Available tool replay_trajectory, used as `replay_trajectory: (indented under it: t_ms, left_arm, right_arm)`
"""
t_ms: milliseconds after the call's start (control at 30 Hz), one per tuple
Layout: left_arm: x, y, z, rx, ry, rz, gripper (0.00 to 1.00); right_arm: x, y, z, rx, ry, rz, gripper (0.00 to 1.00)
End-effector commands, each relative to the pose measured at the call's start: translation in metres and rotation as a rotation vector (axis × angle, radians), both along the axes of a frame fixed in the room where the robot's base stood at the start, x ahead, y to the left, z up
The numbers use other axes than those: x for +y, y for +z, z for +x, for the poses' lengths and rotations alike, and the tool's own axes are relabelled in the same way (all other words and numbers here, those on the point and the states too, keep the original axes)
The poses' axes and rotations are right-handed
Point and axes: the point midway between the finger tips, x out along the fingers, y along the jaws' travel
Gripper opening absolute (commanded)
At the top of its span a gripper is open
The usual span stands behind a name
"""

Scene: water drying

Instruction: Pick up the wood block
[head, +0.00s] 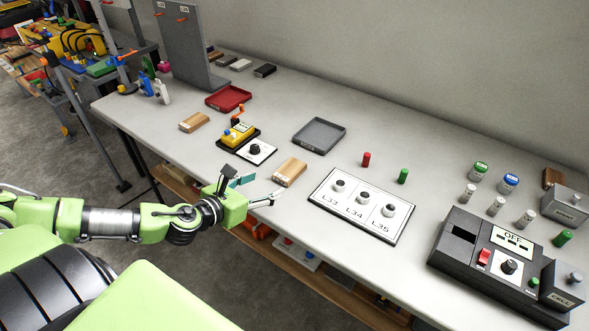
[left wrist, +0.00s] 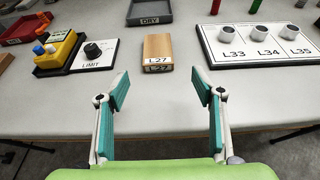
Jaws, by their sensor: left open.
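A wood block (head: 289,172) lies on the grey table near its front edge. In the left wrist view the wood block (left wrist: 158,50) carries an L27 label on its near end and lies ahead of the fingertips, centred between them. My left gripper (head: 258,189) is open and empty at the table's front edge, apart from the block. Its two teal fingers (left wrist: 160,88) are spread wide in the left wrist view. A second wood block (head: 194,122) lies farther left on the table. My right gripper is not in view.
A yellow device with a LIMIT knob (left wrist: 92,51) stands left of the near block. The L33–L35 knob board (head: 362,205) is to its right. A grey DRY tray (head: 319,135) and a red tray (head: 228,98) lie behind. The table's front edge (left wrist: 250,128) runs under the fingers.

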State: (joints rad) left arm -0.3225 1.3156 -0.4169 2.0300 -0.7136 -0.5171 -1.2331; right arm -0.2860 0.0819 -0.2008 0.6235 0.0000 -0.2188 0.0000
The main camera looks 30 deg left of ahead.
Motion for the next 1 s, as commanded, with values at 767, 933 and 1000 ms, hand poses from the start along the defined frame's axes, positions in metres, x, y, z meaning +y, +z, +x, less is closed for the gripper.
replay_trajectory:
  t_ms: [767, 933, 1000]
  left_arm:
    - [-0.006, -0.028, 0.071, -0.001, 0.000, -0.005, 0.61]
    - [-0.005, -0.030, 0.088, -0.003, 0.002, -0.007, 0.61]
    - [-0.004, -0.032, 0.098, -0.002, 0.003, -0.007, 0.61]
  right_arm:
    - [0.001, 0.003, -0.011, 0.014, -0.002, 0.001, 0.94]
    - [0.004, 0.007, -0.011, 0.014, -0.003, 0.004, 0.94]
    - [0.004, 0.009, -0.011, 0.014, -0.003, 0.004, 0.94]
